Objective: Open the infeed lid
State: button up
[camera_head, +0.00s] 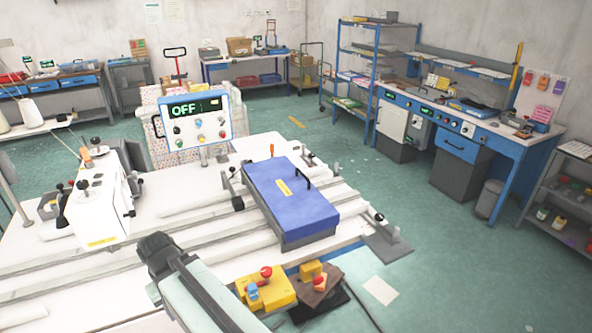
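A blue lid (288,198) with a grey lower side lies flat and shut on the white machine table, right of the middle. It has a yellow label and a dark bar handle (303,179) near its right back edge. I take it to be the infeed lid; its label is too small to read. Part of my arm reaches up from the bottom edge, left of the lid and apart from it. No gripper fingers show.
A control panel (195,118) reading OFF stands behind the lid. A white sewing head (97,208) is at left. A yellow control box (265,288) with a red knob sits in front. Rails cross the white table. Green floor at right is mostly clear before the blue workbench (470,128).

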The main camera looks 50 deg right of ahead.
aim_at(300, 208)
jog(key=i, duration=0.95)
jog(key=z, duration=0.05)
